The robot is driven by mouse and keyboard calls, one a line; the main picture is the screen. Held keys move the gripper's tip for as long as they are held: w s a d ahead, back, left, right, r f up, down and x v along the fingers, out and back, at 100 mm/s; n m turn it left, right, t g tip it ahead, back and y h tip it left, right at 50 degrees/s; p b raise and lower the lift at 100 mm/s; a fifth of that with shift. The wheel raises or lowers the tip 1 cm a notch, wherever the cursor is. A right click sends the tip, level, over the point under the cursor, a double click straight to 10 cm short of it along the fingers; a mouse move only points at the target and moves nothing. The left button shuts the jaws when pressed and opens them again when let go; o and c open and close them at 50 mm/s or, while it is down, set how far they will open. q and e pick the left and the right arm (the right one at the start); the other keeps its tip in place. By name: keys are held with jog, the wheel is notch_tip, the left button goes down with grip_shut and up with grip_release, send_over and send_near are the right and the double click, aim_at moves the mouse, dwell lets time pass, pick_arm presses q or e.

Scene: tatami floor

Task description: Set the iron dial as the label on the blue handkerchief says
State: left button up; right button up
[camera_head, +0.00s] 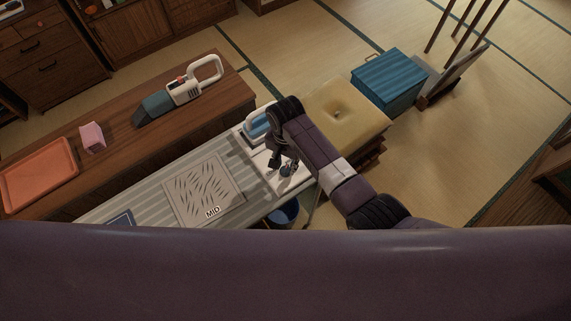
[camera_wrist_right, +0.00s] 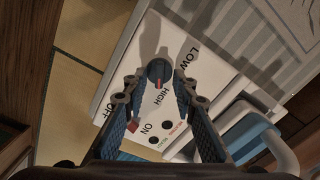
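The white control panel (camera_wrist_right: 178,98) is printed LOW, HIGH, ON and OFF. Its dark round dial (camera_wrist_right: 158,70) has a red mark on the side toward HIGH. My right gripper (camera_wrist_right: 157,82) is open with the dial between its fingertips; I cannot tell whether they touch it. In the head view my right gripper (camera_head: 284,168) is over the panel at the board's right end. The blue-and-white iron (camera_head: 257,125) stands beside it. A dark blue cloth with a pale border (camera_head: 119,219) is partly cut off; no label shows on it. My left gripper is out of view.
A pale patterned cloth (camera_head: 196,187) labelled MID lies on the striped ironing board (camera_head: 150,188). The wooden counter (camera_head: 110,160) behind holds a handheld vacuum (camera_head: 183,91), pink box (camera_head: 92,137) and orange tray (camera_head: 38,175). A cushion (camera_head: 350,115) and blue box (camera_head: 389,82) stand right.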

aim_at(286, 168)
jog(key=shift+s, duration=0.1)
notch_tip(286, 168, up, 12)
dwell(0.6)
jog(key=shift+f, duration=0.1)
dwell(0.3)
